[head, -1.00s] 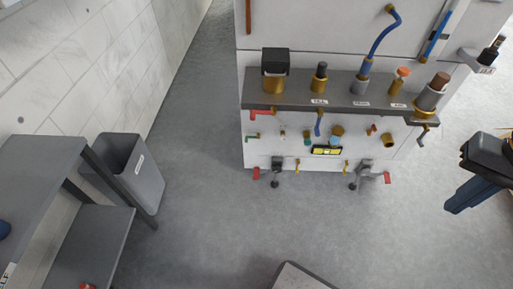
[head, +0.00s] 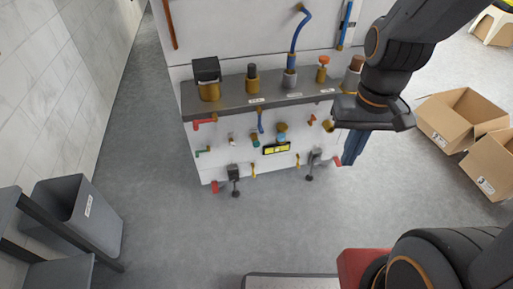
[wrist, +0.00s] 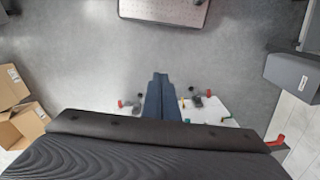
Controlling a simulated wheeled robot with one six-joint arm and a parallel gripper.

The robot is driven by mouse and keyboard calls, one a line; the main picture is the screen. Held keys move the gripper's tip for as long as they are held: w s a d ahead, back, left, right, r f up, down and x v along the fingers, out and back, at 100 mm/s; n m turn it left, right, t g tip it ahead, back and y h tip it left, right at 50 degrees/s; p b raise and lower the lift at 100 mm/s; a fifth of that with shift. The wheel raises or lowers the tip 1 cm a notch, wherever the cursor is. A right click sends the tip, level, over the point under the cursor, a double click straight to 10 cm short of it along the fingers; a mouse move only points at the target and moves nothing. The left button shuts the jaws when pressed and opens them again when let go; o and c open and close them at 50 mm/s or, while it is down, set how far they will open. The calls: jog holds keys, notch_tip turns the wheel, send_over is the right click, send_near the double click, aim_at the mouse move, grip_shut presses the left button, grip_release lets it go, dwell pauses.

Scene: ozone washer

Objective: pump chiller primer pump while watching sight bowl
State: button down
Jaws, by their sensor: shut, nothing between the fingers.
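The grey-white washer unit (head: 225,158) has a dark shelf (head: 225,103) carrying several brass and grey fittings. They include a black-topped brass fitting (head: 208,80), a dark-capped brass one (head: 252,78), a grey one with a blue hose (head: 290,77) and an orange-knobbed one (head: 323,68). I cannot tell which is the primer pump or the sight bowl; the shelf labels are too small to read. My gripper (head: 349,160) is shut and empty, pointing down in front of the unit's right end. The wrist view shows its dark blue fingers together (wrist: 160,76). My arm partly hides the rightmost fitting (head: 353,72).
Red, green and blue handles and a yellow gauge strip (head: 276,148) sit on the front below the shelf. Open cardboard boxes (head: 460,115) stand at right. A grey bin (head: 80,215) stands at lower left. The floor before the unit is clear.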

jog(key=w+a+f+n+t+b, duration=0.1)
jog(key=w+a+f+b, duration=0.1)
jog(key=w+f+b, duration=0.6)
jog(key=w+a+f+n+t+b, duration=0.1)
jog(key=w+f+b, duration=0.3)
jog(key=f+b, duration=0.7)
jog(key=w+a+f+t+b, duration=0.2)
jog(key=w+f+b, duration=0.4)
jog(key=f+b, duration=0.4)
jog(key=w+a+f+n+t, duration=0.5)
jog(key=w+a+f+n, duration=0.4)
jog(key=w+a, duration=0.4)
jog(key=s+n+t+h, duration=0.1)
jog(key=n+h, duration=0.1)
jog(key=s+a+f+n+t+h, duration=0.1)
jog(key=s+n+t+h, duration=0.1)
jog(key=n, duration=0.1)
jog(key=s+f+n+t+h, duration=0.1)
jog(key=s+n+h, duration=0.1)
jog(key=n+h, duration=0.1)
jog(key=shift+a+b, duration=0.25)
jog(key=shift+b, duration=0.1)
